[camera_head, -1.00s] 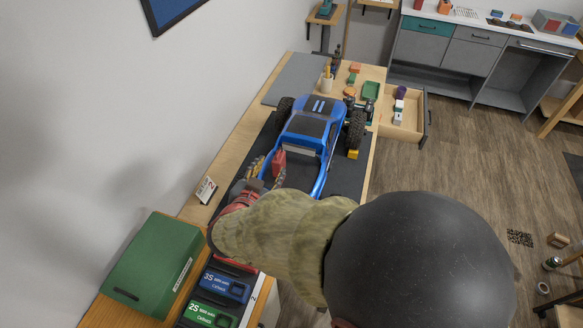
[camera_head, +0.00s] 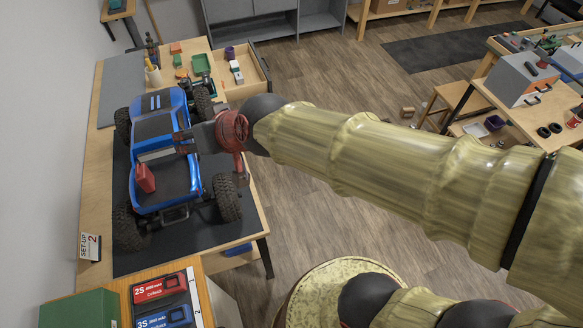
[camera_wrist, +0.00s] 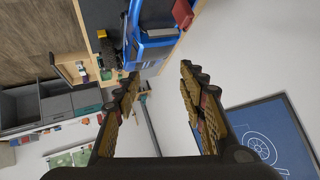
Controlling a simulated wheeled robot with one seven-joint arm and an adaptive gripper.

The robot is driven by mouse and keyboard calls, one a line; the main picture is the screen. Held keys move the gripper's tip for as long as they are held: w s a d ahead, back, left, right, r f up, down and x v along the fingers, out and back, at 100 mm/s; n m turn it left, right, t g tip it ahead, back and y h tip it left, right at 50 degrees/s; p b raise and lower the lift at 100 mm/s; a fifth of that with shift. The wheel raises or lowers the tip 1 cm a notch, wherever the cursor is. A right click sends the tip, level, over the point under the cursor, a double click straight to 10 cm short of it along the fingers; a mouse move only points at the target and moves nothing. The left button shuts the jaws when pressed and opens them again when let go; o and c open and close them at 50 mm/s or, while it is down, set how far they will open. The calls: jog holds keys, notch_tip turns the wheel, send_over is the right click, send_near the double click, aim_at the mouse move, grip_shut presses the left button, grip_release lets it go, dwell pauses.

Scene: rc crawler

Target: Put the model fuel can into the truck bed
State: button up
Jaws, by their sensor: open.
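The red model fuel can (camera_head: 145,177) is in the bed of the blue truck, near the left side wall and behind the cab. It looks slightly tilted, and its base is hard to make out. The truck bed (camera_head: 176,178) is dark with blue side rails. My gripper (camera_head: 184,141) is open and empty, above the right side of the truck near the cab, apart from the can. In the wrist view the open fingers (camera_wrist: 158,75) have nothing between them. The can (camera_wrist: 183,13) shows at the top edge there, beyond the fingers.
The truck stands on a dark mat (camera_head: 190,238) on a wooden bench. Battery packs (camera_head: 160,288) and a green case (camera_head: 80,310) are at the near end. A pencil cup (camera_head: 153,76), green tray (camera_head: 200,64) and open drawer (camera_head: 245,74) are at the far end.

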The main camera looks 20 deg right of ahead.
jog(key=s+d+f+g+h, duration=0.1)
jog(key=s+d+h, duration=0.1)
jog(key=s+d, duration=0.6)
jog(key=s+d+f+m+g+h, duration=0.1)
jog(key=s+d+f+g+h, duration=0.1)
jog(key=s+d, duration=0.5)
jog(key=d+h, duration=0.1)
jog(key=d, duration=0.2)
jog(key=shift+s+d, duration=0.35)
